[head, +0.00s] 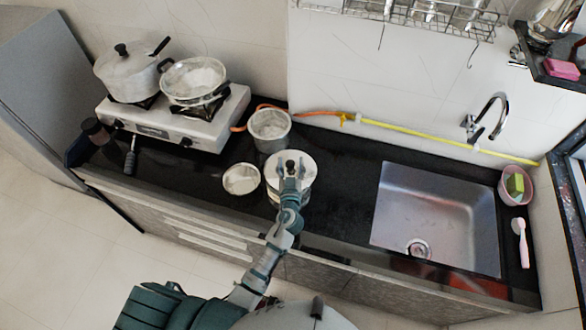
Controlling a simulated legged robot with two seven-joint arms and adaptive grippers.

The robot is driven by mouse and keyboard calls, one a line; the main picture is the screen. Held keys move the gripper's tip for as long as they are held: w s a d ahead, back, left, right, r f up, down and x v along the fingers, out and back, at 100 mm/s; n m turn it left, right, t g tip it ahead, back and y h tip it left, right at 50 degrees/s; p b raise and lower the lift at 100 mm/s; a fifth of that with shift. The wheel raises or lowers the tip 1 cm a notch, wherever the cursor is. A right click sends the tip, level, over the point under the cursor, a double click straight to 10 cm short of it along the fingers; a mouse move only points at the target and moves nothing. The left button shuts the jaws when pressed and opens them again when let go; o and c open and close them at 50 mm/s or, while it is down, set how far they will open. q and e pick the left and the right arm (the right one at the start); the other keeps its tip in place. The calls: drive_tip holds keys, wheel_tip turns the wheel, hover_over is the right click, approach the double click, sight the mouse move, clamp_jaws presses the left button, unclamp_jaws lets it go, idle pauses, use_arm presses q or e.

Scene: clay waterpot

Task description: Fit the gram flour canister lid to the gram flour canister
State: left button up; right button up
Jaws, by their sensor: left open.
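A pale metal canister (274,196) stands on the black counter near its front edge, left of the sink. A round whitish lid (304,160) is at its top; I cannot tell if it is fully seated. I take these as the gram flour canister and its lid, but no label is readable. My left gripper (291,168) is open over the lid, near a small dark spot that looks like its knob. The gripper and wrist hide part of the lid and canister. I cannot tell whether the fingers touch the lid. My right gripper is not in view.
A grey open pot (269,130) stands just behind the canister, and a shallow round dish (241,180) lies to its left. A stove (176,128) with two pots is at the left. A sink (436,205) is at the right. A yellow-orange hose (420,137) runs behind.

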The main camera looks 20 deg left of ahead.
use_arm(q)
clamp_jaws()
drive_tip(key=shift+r, duration=0.1)
